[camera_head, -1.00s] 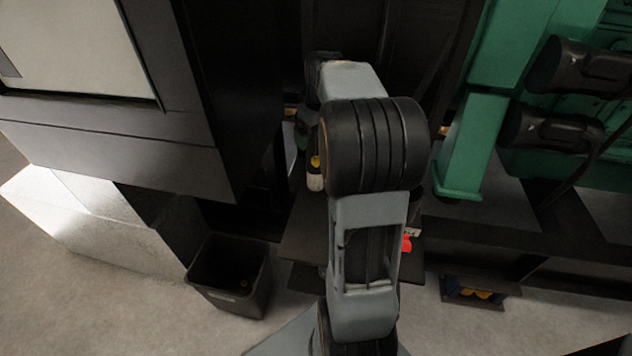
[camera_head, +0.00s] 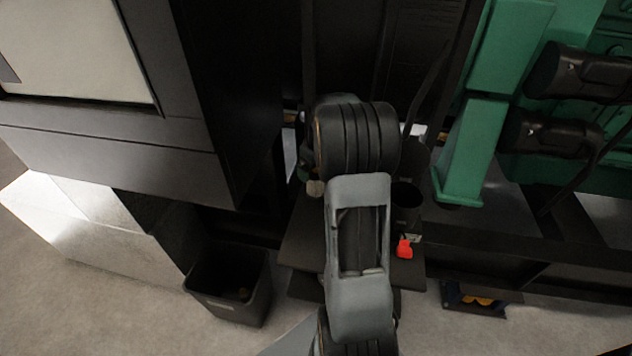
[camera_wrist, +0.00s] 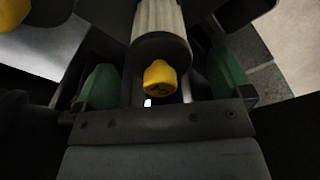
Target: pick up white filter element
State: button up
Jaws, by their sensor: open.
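The white filter element (camera_wrist: 160,18) stands out in the wrist view as a pale pleated cylinder with a dark end cap and a yellow knob at the near end. My gripper (camera_wrist: 164,80) is open, with one green fingertip on each side of the knob and cap. Dark gaps show between the fingertips and the element, so contact is not visible. In the head view my arm hides most of the gripper. A small pale patch (camera_head: 315,187) beside the arm may be part of the element.
A dark shelf (camera_head: 300,252) lies under my arm, with a black cup (camera_head: 407,205) and a red object (camera_head: 404,248) to its right. A black bin (camera_head: 230,285) stands on the floor at left. A green genset frame (camera_head: 466,150) rises at right. A small box (camera_head: 478,298) sits low right.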

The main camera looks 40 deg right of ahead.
jog(key=shift+w+f, duration=0.15)
jog(key=shift+f, duration=1.05)
jog(key=c, duration=1)
jog(key=shift+r, duration=0.1)
